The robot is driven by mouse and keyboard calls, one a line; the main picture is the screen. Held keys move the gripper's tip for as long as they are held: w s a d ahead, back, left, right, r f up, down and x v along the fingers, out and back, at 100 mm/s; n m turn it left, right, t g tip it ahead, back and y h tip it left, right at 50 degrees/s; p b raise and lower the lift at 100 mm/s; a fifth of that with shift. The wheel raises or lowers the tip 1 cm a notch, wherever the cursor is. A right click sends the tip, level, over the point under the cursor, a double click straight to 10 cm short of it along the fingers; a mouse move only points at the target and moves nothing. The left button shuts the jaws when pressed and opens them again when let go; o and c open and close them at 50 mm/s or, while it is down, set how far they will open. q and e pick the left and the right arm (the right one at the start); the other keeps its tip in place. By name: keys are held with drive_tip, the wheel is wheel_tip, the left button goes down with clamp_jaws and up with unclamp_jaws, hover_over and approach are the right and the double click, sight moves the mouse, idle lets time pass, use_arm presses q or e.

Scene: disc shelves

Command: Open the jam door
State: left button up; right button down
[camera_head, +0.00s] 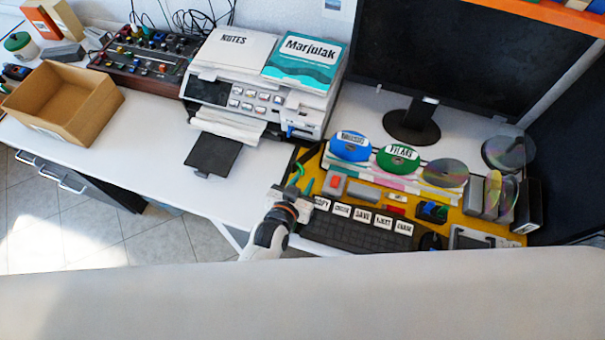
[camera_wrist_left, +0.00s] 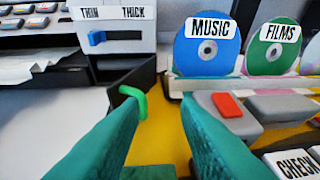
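The printer (camera_head: 262,95) stands on the desk; its side with a blue THIN/THICK slider (camera_wrist_left: 97,38) shows in the left wrist view. A dark panel (camera_wrist_left: 138,78), which may be the jam door, sticks out beside the printer's lower right and carries a bright green curved handle (camera_wrist_left: 140,103). My left gripper (camera_head: 300,184) has teal fingers spread apart, with nothing between them in the left wrist view (camera_wrist_left: 160,112). The left fingertip overlaps the handle in the picture; whether they touch I cannot tell. My right gripper is out of view.
A yellow board (camera_head: 452,216) to the right holds discs, including a blue one (camera_wrist_left: 207,45) and a green one (camera_wrist_left: 272,46), grey blocks and labelled keys (camera_head: 361,219). A black tray (camera_head: 213,153) sticks out of the printer's front.

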use_arm(q)
drive_tip(key=shift+s+a+r+p, duration=0.1)
drive_tip(key=shift+s+r+p, duration=0.15)
drive_tip(key=shift+s+p, duration=0.15)
drive_tip(key=shift+s+r+p, duration=0.2)
drive_tip(key=shift+s+p, duration=0.05)
drive_tip(key=shift+s, duration=0.25)
drive_tip(key=shift+s+a+r+p, duration=0.1)
drive_tip(key=shift+s+r+p, duration=0.2)
drive_tip(key=shift+s+p, duration=0.35)
drive_tip(key=shift+s+a+r+p, duration=0.1)
drive_tip(key=shift+s+r+p, duration=0.3)
drive_tip(key=shift+s, duration=0.4)
drive_tip(key=shift+s+r+p, duration=0.2)
drive_tip(key=shift+s+p, duration=0.4)
drive_tip(key=shift+s, duration=0.1)
drive_tip(key=shift+s+a+r+p, duration=0.1)
drive_tip(key=shift+s+r+p, duration=0.2)
drive_tip(key=shift+s+p, duration=0.35)
drive_tip(key=shift+s+r+p, duration=0.25)
drive_tip(key=shift+s+p, duration=0.05)
drive_tip(key=shift+s, duration=0.6)
